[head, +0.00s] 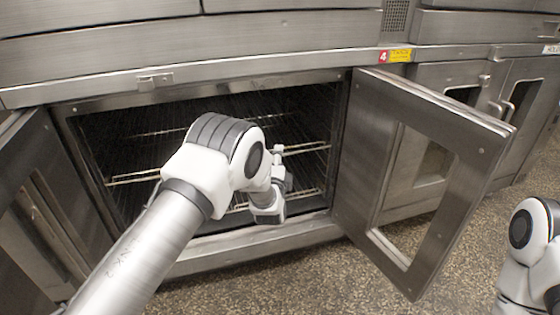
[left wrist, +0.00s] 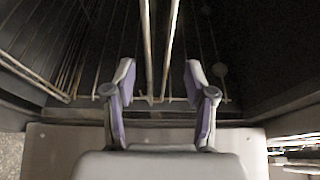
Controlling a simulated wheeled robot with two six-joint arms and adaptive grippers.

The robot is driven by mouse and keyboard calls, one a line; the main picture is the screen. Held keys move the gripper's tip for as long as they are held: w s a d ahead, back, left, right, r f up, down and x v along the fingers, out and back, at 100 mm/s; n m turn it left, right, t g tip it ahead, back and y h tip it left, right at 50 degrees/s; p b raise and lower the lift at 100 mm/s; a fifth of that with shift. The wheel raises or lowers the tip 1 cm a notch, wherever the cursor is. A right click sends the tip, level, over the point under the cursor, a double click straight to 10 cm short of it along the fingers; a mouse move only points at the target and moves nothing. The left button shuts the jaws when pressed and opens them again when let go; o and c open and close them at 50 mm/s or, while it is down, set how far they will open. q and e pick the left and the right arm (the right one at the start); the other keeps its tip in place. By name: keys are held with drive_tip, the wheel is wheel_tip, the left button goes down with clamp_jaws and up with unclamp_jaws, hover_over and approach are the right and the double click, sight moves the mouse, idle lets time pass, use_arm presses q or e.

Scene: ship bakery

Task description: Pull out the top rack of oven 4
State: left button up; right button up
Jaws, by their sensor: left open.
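Oven 4 (head: 265,83) stands open under its red number label (head: 383,57), with dark wire racks inside. An upper rack's front rail (head: 155,133) and a lower rail (head: 135,178) show left of my arm. My left gripper (head: 281,153) is at the oven mouth, right of the middle, partly hidden by my own wrist. In the left wrist view my left gripper (left wrist: 158,80) is open and empty, its fingers apart. Two pale rack bars (left wrist: 147,50) run between the fingers; I cannot tell which rack they belong to, or whether the fingers touch them.
The oven's right door (head: 447,150) is swung open with a window in it. The left door (head: 40,200) is open too. More closed oven doors (head: 460,75) stand at the right. Speckled floor (head: 330,285) is free in front. My right arm shows at the lower right.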

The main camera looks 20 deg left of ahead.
use_arm(q)
drive_tip(key=b+x, duration=0.1)
drive_tip(key=x, duration=0.3)
drive_tip(key=shift+w+a+f, duration=0.1)
drive_tip(key=shift+w+f, duration=0.05)
drive_tip(key=shift+w, duration=0.1)
clamp_jaws()
use_arm(e)
drive_tip(key=shift+f, duration=0.9)
